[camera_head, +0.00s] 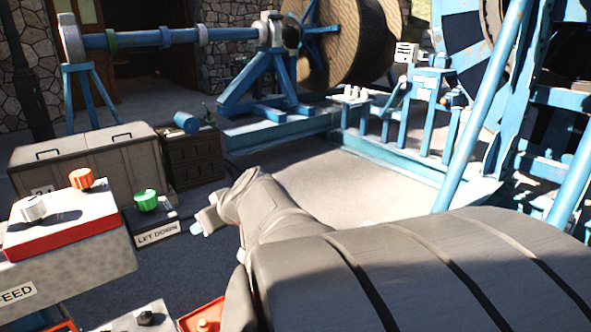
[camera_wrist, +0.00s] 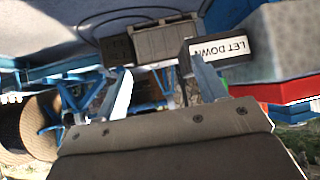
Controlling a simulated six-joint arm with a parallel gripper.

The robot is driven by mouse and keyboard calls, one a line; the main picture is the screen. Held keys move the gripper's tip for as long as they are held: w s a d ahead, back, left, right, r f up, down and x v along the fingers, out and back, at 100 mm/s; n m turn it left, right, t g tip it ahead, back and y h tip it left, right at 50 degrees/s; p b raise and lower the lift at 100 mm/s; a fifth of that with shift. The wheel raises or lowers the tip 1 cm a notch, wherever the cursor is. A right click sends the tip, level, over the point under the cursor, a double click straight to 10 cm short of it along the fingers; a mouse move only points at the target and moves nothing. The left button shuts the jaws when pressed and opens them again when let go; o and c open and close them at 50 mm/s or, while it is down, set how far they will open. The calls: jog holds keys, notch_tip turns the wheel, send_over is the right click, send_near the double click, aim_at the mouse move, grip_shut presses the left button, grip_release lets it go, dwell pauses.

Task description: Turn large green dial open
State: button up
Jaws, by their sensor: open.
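The large green dial (camera_head: 146,200) sits on top of a dark box whose front label (camera_head: 157,235) reads LET DOWN. My gripper (camera_head: 203,221) is a short way to the right of the box and slightly lower in the head view, apart from the dial. In the wrist view the two fingers of my gripper (camera_wrist: 163,86) stand wide apart with nothing between them. That view is upside down.
Left of the dial, a white-and-red control box (camera_head: 70,225) carries an orange knob (camera_head: 81,179) and a white knob (camera_head: 34,207). Behind stand a grey chest (camera_head: 85,155) and a dark crate (camera_head: 192,157). More controls lie at the bottom.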

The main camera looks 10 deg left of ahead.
aim_at(148, 195)
notch_tip(148, 195, up, 10)
jog(key=a+n+g+y, duration=0.1)
jog(key=n+g+y, duration=0.3)
jog(key=n+y, duration=0.15)
jog(key=x, duration=1.7)
jog(key=shift+s+a+f, duration=0.1)
jog(key=shift+a+f, duration=0.05)
jog(key=shift+a, duration=0.1)
jog(key=c, duration=1)
